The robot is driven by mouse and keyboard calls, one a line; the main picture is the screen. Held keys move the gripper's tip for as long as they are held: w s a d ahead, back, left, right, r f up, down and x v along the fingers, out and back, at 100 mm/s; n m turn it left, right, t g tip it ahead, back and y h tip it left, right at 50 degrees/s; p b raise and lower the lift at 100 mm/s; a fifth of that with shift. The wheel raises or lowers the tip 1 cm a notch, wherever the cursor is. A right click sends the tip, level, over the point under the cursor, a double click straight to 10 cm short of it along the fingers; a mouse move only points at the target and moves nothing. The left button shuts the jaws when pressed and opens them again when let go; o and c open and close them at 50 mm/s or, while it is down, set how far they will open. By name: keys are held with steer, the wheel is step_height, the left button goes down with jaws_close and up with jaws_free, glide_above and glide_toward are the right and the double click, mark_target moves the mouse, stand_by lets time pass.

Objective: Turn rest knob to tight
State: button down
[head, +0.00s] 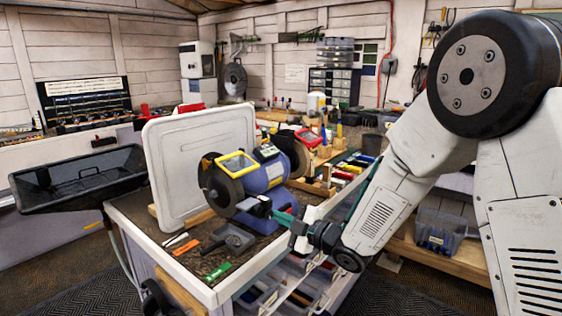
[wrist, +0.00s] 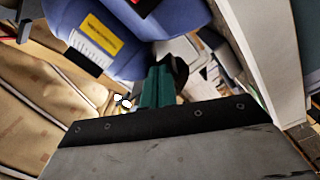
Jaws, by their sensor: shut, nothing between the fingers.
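The blue bench grinder (head: 262,178) stands on the workbench, with a dark grinding wheel (head: 220,190) at its left end. A grey metal piece (head: 252,206), perhaps the tool rest, sits below and in front of the wheel. My gripper (head: 272,213) is beside it, in front of the grinder's blue base. In the wrist view my teal gripper fingers (wrist: 156,82) are shut and empty below the blue grinder body (wrist: 125,38). A black rounded part (wrist: 180,70), possibly the rest knob, shows beside the fingertips; I cannot tell if they touch it. The knob's setting cannot be read.
A white upright panel (head: 197,160) stands left of the grinder. Coloured bins (head: 345,175) are to the right. A black trough (head: 80,180) stands left.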

steer(key=shift+s+a+f, duration=0.1)
steer(key=shift+f, duration=0.05)
stand_by(0.4)
steer(key=v, duration=0.6)
steer(key=shift+w+d+f, duration=0.2)
steer(key=shift+w+d, duration=0.05)
